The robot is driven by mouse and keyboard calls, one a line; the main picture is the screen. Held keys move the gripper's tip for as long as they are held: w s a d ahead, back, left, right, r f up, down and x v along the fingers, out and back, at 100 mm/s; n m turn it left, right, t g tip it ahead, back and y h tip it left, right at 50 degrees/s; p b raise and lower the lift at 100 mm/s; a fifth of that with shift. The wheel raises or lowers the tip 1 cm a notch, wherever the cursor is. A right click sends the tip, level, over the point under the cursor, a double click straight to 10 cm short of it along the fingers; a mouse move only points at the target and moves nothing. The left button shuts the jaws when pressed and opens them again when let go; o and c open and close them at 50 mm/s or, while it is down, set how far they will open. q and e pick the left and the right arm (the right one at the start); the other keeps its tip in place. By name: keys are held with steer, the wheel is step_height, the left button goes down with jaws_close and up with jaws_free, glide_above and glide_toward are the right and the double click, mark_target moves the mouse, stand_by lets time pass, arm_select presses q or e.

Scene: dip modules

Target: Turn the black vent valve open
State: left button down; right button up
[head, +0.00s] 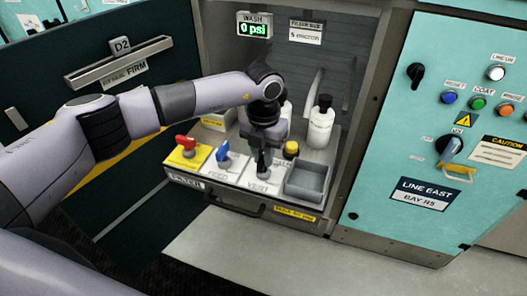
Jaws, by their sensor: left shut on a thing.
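The black vent valve (261,168) stands on a white plate marked VENT (257,187), at the right of a row of valves. My left gripper (263,150) comes down over it from above and is shut on its handle. The gripper covers part of the handle, so its exact angle is hard to tell. A blue valve (223,156) and a red valve (186,144) stand to its left on their own plates. A display (255,29) above reads WASH 0 psi. My right gripper is not in view.
A yellow-topped knob (291,149) and a grey open tray (308,181) stand close at the right of the vent valve. White bottles with dark caps (320,126) stand behind. A teal control cabinet (385,190) is at the right.

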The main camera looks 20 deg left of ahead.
arm_select(q)
steer(key=shift+n, duration=0.5)
steer(key=c, duration=1.1)
jaws_free()
steer(key=shift+r, duration=0.15)
step_height(320, 180, up, 7)
